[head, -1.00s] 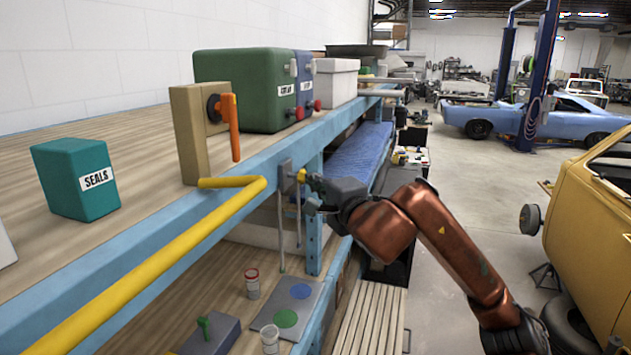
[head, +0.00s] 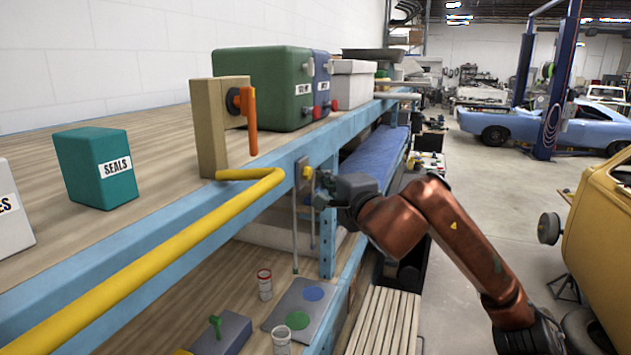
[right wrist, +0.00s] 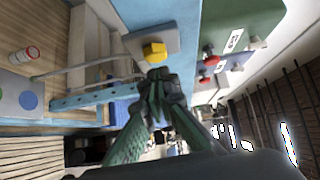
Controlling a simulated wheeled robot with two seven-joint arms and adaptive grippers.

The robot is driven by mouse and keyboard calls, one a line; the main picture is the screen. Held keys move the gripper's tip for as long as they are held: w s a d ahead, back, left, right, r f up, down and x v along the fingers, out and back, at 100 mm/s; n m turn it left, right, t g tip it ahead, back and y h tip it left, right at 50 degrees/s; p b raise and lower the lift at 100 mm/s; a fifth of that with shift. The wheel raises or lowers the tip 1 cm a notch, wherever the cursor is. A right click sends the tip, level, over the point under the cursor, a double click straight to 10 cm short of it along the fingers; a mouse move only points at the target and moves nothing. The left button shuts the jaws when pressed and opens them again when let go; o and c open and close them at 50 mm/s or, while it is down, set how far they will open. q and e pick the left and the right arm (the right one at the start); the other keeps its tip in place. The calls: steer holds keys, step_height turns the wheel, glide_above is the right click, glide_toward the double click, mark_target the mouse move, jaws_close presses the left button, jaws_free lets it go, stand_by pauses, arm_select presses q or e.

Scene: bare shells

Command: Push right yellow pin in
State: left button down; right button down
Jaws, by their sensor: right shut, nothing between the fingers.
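One yellow pin (head: 308,172) sticks out of a small grey plate (head: 300,185) on the blue front edge of the bench. In the right wrist view the pin (right wrist: 155,50) is a yellow knob standing proud of its plate (right wrist: 135,42). My right gripper (head: 322,182) is shut and empty, close beside the pin on its aisle side. In the right wrist view its closed fingertips (right wrist: 158,75) lie just below the pin in the picture; I cannot tell whether they touch it. No second yellow pin shows. My left gripper is out of view.
A yellow rail (head: 160,265) runs along the bench front. A wooden block with an orange handle (head: 249,120) stands above the plate. A green box (head: 260,90) and a teal SEALS box (head: 95,168) sit on the bench.

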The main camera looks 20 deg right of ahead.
steer(key=s+d+b, duration=0.2)
steer(key=s, duration=0.9)
steer(key=shift+s+d+r+b, duration=0.2)
steer(key=shift+d+b, duration=0.1)
steer(key=shift+b, duration=0.1)
steer(key=shift+w+a, duration=0.1)
